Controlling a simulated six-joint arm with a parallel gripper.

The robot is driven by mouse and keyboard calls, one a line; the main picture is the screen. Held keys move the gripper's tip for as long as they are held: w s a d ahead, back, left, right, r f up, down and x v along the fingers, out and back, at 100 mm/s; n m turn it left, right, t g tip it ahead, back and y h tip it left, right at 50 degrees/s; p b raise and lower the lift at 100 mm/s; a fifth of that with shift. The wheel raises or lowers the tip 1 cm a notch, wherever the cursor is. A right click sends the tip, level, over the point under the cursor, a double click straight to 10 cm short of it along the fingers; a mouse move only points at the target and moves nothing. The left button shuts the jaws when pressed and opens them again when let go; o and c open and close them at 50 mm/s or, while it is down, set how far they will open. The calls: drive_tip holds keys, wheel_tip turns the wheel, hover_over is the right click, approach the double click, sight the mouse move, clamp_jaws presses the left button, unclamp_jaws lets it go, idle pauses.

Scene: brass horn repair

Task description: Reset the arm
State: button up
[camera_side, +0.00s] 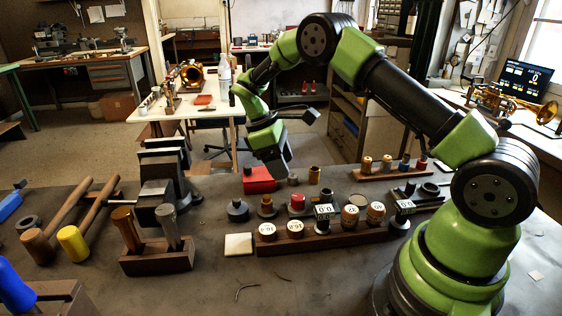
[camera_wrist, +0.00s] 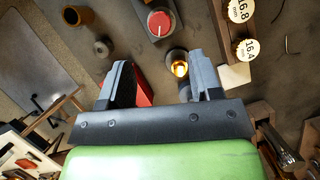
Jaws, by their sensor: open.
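My gripper (camera_side: 284,168) is above the dark workbench (camera_side: 330,280), near a red block (camera_side: 258,179) at the bench's far edge. In the wrist view my gripper (camera_wrist: 158,82) shows two dark fingers spread well apart with nothing held between them. In that view the red block (camera_wrist: 142,88) shows beside the left finger, partly hidden by it. A small brass-coloured piece (camera_wrist: 180,69) lies beside the right finger. I cannot tell whether a fingertip touches anything.
A wooden rack of numbered plugs (camera_side: 320,240) stands in front of my gripper, with several small cylinders behind it. A vise (camera_side: 163,185), mallets (camera_side: 75,240) and a tool block (camera_side: 158,258) are at left. The bench's front middle is mostly clear.

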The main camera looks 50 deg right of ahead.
drive_tip(key=s+a+r+m+t+y, duration=0.1)
drive_tip(key=s+a+r+m+t, duration=0.15)
drive_tip(key=r, duration=0.55)
drive_tip(key=s+a+r+m+t+y, duration=0.1)
drive_tip(key=s+a+r+m+t, duration=0.2)
drive_tip(key=r, duration=0.5)
drive_tip(key=s+a+r+m+t+y, duration=0.1)
drive_tip(key=s+a+r+m+t, duration=0.1)
drive_tip(key=s, duration=0.5)
drive_tip(key=s+a+r+m+t+y, duration=0.1)
drive_tip(key=s+a+r+m+t, duration=0.1)
drive_tip(key=s, duration=0.6)
drive_tip(key=shift+a+r+t, duration=0.15)
drive_tip(key=shift+a+t, duration=0.6)
drive_tip(key=shift+a, duration=0.15)
